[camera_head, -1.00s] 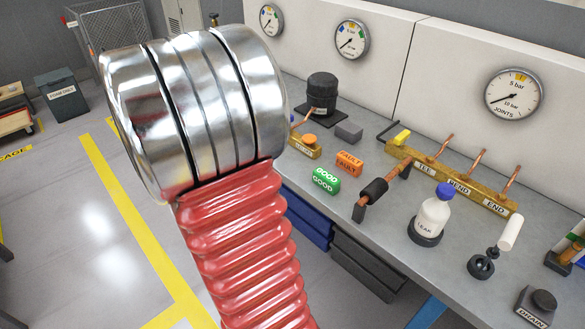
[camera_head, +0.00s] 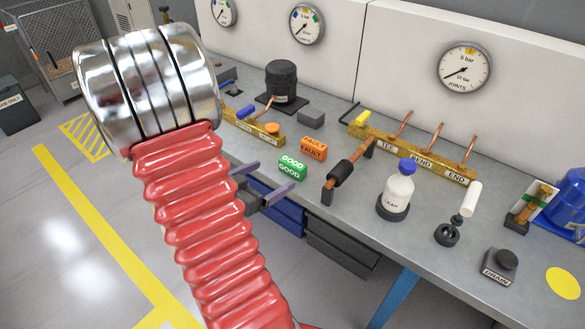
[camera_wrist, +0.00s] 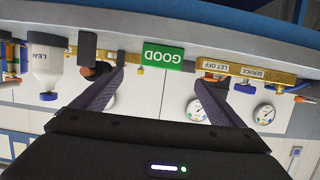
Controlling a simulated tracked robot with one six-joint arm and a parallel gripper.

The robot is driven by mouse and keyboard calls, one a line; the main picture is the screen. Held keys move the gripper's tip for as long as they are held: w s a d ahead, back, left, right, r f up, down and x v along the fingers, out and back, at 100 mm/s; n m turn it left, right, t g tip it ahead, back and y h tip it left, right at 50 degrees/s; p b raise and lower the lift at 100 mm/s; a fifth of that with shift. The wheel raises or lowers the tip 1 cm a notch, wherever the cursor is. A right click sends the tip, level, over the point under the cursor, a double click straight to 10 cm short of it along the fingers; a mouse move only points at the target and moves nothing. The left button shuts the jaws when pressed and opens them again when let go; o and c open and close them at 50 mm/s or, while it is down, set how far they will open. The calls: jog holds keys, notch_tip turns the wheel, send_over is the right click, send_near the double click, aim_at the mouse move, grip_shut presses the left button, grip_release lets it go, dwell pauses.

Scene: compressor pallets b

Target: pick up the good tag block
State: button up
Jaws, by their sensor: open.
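The good tag block (camera_head: 292,167) is a small green block with white GOOD lettering on its top and front. It stands near the front edge of the grey bench in the head view. My gripper (camera_head: 261,182) is open and empty, just off the bench's front edge, to the left of the block and apart from it. In the wrist view the green block (camera_wrist: 163,57) appears upside down, ahead of and between the two spread fingers (camera_wrist: 175,80). My red ribbed arm hides part of the bench's left end.
The orange fault block (camera_head: 313,148) stands just behind the green one. A copper pipe with a black sleeve (camera_head: 346,172) lies to its right, and a leak bottle (camera_head: 398,188) stands farther right. Behind is a brass manifold (camera_head: 420,158). Blue drawers (camera_head: 285,213) sit under the bench edge.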

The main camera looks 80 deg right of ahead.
aim_at(289, 167)
jog(key=x, duration=0.6)
jog(key=shift+s+d+f, duration=0.1)
jog(key=shift+s+d, duration=0.05)
jog(key=shift+d, duration=0.15)
jog(key=shift+f+x, duration=0.2)
jog(key=shift+x, duration=2.45)
jog(key=shift+c, duration=0.2)
jog(key=c, duration=1.1)
jog(key=shift+r, duration=0.1)
